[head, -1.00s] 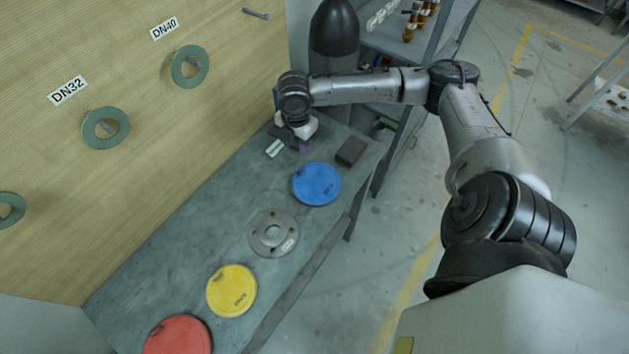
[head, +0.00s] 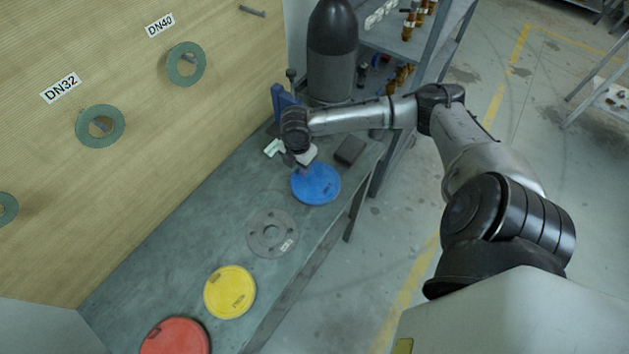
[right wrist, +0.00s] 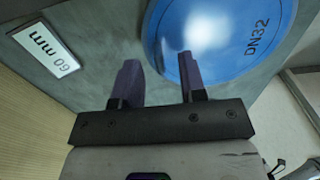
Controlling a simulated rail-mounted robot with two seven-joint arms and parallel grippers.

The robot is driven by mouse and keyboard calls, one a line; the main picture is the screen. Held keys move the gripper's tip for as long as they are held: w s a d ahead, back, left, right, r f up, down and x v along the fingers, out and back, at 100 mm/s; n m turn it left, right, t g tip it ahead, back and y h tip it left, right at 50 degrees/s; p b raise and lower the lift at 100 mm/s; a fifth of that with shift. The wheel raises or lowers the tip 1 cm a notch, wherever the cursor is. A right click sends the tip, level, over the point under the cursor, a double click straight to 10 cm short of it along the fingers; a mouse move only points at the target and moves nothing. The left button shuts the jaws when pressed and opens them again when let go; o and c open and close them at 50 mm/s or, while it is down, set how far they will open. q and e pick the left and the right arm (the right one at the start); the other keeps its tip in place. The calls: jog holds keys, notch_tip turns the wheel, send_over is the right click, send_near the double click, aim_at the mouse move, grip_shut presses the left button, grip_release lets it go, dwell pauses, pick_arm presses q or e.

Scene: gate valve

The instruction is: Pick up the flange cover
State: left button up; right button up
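The blue flange cover (head: 316,184) is a round disc lying flat on the grey bench; its DN32 marking shows in the right wrist view (right wrist: 225,40). A yellow cover (head: 230,292) and a red cover (head: 176,337) lie further along the bench. My right gripper (head: 304,167) is at the far-left edge of the blue cover. In the right wrist view its two purple fingers (right wrist: 158,64) are apart with nothing between them, the right one overlapping the disc's rim. Whether they touch it I cannot tell. My left gripper is not in view.
A grey metal flange (head: 272,233) lies between the blue and yellow covers. A dark block (head: 350,150) sits just right of my gripper. A blue tool (head: 284,100) and a white 60 mm label (right wrist: 46,48) are nearby. A panel with green rings (head: 187,64) rises at left.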

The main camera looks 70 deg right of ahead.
jog(key=shift+f, duration=0.7)
grip_shut()
jog(key=shift+r, duration=0.1)
